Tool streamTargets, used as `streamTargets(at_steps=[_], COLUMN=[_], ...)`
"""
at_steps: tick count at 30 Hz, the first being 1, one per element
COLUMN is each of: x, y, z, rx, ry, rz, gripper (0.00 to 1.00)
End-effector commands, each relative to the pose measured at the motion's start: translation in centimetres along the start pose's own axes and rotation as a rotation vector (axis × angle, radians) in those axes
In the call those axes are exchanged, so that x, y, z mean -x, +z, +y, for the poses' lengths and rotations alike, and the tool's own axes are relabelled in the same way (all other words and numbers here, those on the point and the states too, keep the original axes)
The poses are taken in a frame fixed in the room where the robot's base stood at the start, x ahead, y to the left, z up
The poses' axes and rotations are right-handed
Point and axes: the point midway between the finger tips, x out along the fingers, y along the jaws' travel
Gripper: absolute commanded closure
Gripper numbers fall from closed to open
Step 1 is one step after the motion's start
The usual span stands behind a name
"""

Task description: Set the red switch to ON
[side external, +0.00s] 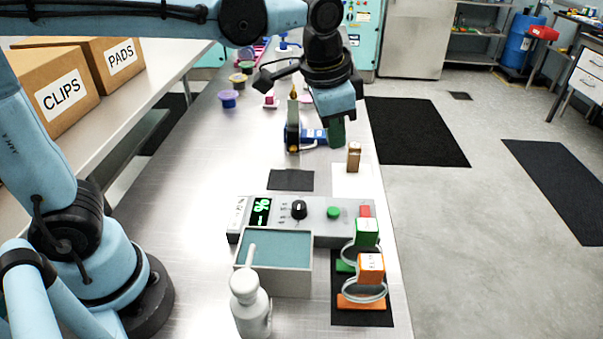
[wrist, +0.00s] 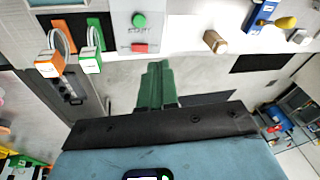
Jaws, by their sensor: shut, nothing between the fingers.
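The red switch (side external: 366,211) is at the right end of a grey control box (side external: 318,207), partly behind a green-topped module in the side view. In the wrist view the red switch (wrist: 139,48) sits at the box's edge, below a round green button (wrist: 139,20). Whether it stands at ON or OFF is too small to tell. My gripper (side external: 336,144) has green fingers and hangs in the air beyond the box, near the table's right edge. It is apart from the switch. In the wrist view the gripper (wrist: 160,66) has its fingers together, with nothing between them.
A green module (side external: 367,232) and an orange module (side external: 370,268) with cable loops stand right of the box's front. A teal-topped tray (side external: 272,292) and a white bottle (side external: 250,307) stand in front. A brown cylinder (side external: 354,157) stands near my gripper.

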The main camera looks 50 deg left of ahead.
Motion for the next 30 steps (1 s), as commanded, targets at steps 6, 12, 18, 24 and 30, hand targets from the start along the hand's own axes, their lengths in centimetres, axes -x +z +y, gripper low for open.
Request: streamTargets(at_steps=[6,12,18,24,30], x=[-0.5,-1.0,-1.2,-1.2,-1.5], y=[-3.8,-5.6,-6.1,-6.1,-6.1], z=[2.1,3.6,4.1,4.1,4.1], rx=[-0.153,-0.238,-0.266,-0.266,-0.265], ry=[0.008,0.009,0.009,0.010,0.009], rz=[-0.094,-0.149,-0.167,-0.167,-0.167], gripper=[1.00,1.00,1.00,1.00,1.00])
